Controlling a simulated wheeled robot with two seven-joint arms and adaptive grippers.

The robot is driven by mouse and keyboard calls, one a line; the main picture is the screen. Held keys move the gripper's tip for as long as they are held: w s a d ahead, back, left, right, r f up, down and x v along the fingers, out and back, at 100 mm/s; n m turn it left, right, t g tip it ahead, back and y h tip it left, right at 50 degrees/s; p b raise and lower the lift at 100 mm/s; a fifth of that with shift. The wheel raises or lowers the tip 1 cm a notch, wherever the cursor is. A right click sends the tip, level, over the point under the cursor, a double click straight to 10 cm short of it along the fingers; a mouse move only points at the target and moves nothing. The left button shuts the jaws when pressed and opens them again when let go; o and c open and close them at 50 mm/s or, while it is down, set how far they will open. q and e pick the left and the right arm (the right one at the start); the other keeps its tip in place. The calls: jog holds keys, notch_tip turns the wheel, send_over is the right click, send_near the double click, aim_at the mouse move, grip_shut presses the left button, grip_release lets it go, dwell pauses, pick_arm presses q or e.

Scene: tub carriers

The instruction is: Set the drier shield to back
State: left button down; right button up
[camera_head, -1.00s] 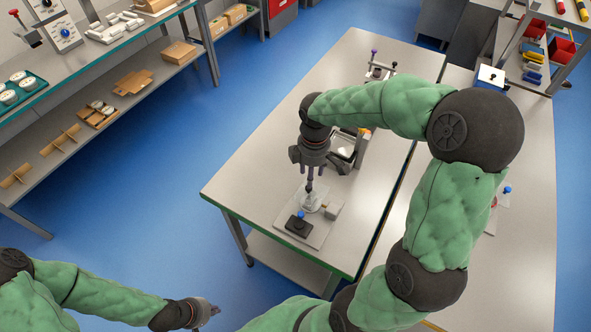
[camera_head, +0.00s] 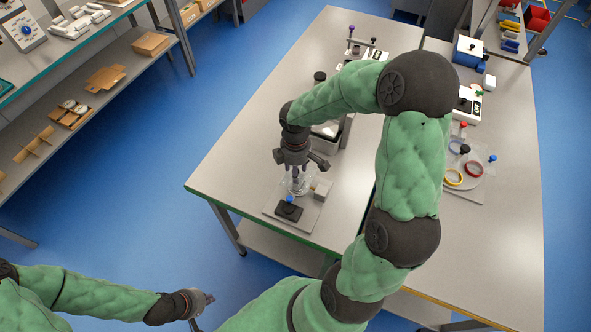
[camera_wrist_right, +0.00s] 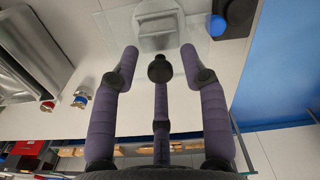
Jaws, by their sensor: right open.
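What looks like the drier shield, a clear glass-like piece (camera_head: 300,187), stands on a pale board (camera_head: 307,214) at the near end of the table. It also shows as a see-through sheet in the right wrist view (camera_wrist_right: 205,52). Its exact setting is hard to tell through the glare. A black block (camera_head: 288,212) with a blue knob (camera_head: 291,199) is beside it, and a pale grey block (camera_head: 321,188) is to its right. My right gripper (camera_head: 296,182) points down over the clear piece, its purple fingers (camera_wrist_right: 160,65) apart and empty. My left gripper (camera_head: 208,298) is low at the left, away from the board.
Behind the right gripper is a silver-topped unit (camera_head: 328,130). A side bench (camera_head: 510,210) holds a board with coloured rings (camera_head: 465,172). A shelf (camera_head: 95,110) with cardboard pieces is at the left. The table's left part (camera_head: 240,165) is clear.

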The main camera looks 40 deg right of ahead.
jog(key=shift+f, duration=0.15)
jog(key=shift+c, duration=0.3)
grip_shut()
jog(key=s+d, duration=0.1)
jog(key=s, duration=0.1)
jog(key=s+d+p, duration=0.1)
jog(key=s, duration=0.2)
jog(key=s+d, duration=0.2)
jog(key=s, duration=0.1)
jog(key=shift+s+d, duration=0.2)
jog(key=shift+s, duration=0.2)
jog(key=shift+c, duration=1.3)
grip_release()
jog(key=o, duration=0.3)
jog(key=shift+s, duration=0.1)
jog(key=shift+d, duration=0.1)
